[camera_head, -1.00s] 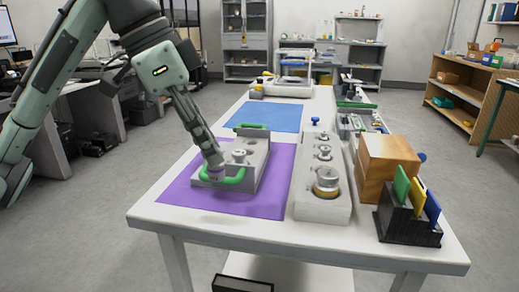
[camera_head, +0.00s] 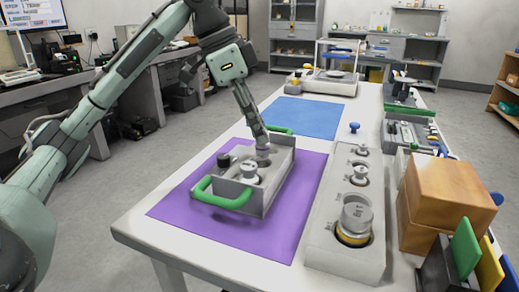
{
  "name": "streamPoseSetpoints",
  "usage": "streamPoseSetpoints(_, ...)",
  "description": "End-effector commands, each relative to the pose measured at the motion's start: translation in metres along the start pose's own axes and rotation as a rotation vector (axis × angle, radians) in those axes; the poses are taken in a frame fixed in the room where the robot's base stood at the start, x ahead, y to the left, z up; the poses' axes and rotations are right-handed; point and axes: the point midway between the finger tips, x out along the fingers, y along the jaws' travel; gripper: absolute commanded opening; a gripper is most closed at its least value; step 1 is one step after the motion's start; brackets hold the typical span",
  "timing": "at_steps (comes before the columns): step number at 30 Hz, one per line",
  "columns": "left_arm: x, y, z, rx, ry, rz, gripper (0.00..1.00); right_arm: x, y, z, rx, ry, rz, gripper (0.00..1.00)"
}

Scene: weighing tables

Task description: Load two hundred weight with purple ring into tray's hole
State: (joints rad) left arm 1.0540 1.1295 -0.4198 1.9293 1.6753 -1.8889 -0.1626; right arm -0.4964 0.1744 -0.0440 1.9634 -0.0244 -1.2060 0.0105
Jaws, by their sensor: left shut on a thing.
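The tray (camera_head: 275,185) is a grey box with green handles at its front and back, lying on a purple mat (camera_head: 300,208). My left gripper (camera_head: 262,143) points down over the tray's back right part. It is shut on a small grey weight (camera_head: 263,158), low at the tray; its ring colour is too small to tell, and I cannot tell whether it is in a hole. A silver weight (camera_head: 249,172) stands in the tray, just in front and to the left. A dark-topped piece (camera_head: 224,160) is at its left side. My right gripper is not in view.
A long grey holder (camera_head: 325,240) to the right carries several silver weights, the front one (camera_head: 356,217) with a yellow ring. A wooden box (camera_head: 445,200) and a rack of coloured plates stand farther right. The blue mat (camera_head: 302,114) behind is clear.

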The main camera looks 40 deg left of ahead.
Motion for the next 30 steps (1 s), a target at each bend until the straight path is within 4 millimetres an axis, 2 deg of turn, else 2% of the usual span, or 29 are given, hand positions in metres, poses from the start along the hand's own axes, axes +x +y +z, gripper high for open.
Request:
streamPoseSetpoints(3, 0.010, -0.017, 0.001, -0.001, 0.003, 0.001, 0.00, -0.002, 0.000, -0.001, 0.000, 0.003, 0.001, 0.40)
streamPoseSetpoints(6, 0.013, -0.023, 0.002, 0.001, 0.002, -0.001, 0.00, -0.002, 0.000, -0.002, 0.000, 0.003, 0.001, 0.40)
streamPoseSetpoints(11, 0.027, -0.024, 0.008, 0.000, -0.001, 0.000, 0.00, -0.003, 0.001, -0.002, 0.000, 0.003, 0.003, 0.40)
streamPoseSetpoints(16, 0.050, -0.023, 0.018, 0.001, -0.002, 0.001, 0.00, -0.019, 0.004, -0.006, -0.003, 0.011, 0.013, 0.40)
streamPoseSetpoints(24, 0.051, -0.023, 0.018, 0.002, 0.002, -0.002, 0.00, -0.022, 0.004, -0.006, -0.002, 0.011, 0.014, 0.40)
streamPoseSetpoints(25, 0.051, -0.023, 0.018, 0.002, 0.001, -0.001, 0.24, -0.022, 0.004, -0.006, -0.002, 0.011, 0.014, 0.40)
streamPoseSetpoints(29, 0.051, -0.023, 0.018, 0.002, 0.001, -0.001, 0.40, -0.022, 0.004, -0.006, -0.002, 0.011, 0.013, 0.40)
streamPoseSetpoints(30, 0.051, -0.023, 0.018, 0.002, 0.001, -0.001, 0.41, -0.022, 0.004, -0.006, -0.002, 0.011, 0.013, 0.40)
